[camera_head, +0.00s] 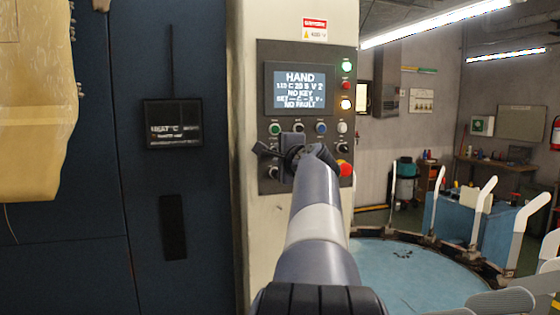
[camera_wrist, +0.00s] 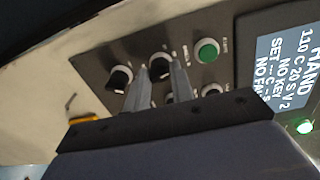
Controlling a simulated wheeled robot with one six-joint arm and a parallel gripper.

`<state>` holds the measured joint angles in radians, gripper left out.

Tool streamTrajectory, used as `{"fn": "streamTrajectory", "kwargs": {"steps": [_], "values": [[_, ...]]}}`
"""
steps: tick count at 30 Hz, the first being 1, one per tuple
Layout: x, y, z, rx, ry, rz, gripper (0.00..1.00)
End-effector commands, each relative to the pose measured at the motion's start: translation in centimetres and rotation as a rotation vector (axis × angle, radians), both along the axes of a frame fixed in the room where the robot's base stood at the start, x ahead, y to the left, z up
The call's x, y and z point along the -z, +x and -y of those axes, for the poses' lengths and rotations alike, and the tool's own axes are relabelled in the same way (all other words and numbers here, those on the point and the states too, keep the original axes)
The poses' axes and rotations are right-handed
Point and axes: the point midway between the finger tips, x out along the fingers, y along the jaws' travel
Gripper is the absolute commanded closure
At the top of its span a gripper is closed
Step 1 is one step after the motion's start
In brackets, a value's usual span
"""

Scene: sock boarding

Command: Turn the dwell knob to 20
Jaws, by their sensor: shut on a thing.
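My gripper (camera_head: 290,156) is at the lower left part of the dark control panel (camera_head: 306,56) in the head view, and it hides the knobs there. In the wrist view, my gripper's two fingers (camera_wrist: 159,68) are shut on a black knob with a pale ring (camera_wrist: 158,58). Its label and pointer are too small or hidden to read. Another black knob (camera_wrist: 120,78) sits beside it to the left. The display (camera_head: 299,88) reads HAND, what looks like 110 C 20 S V 2, NO KEY, a SET line with dashes, and NO FAULT.
A green button (camera_wrist: 207,50) sits close to the held knob. A red button (camera_head: 345,169) is just right of my gripper in the head view. Lit lamps (camera_head: 346,67) line the panel's right side. A blue round table (camera_head: 400,270) with white forms stands at right.

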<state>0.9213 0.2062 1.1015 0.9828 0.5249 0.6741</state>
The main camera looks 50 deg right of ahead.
Motion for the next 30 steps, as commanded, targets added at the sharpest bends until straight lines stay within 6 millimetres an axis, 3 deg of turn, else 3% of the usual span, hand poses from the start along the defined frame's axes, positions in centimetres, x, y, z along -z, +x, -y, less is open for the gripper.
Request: {"fn": "streamTrajectory", "kwargs": {"steps": [9,24,25,30], "values": [[-0.19,-0.03,-0.04,0.001,-0.098,-0.049,1.0],[-0.3,-0.01,-0.07,0.001,-0.112,-0.056,1.0],[-0.31,-0.02,-0.08,0.001,-0.112,-0.056,0.76],[-0.22,-0.01,-0.06,0.001,-0.11,-0.057,0.63]]}}
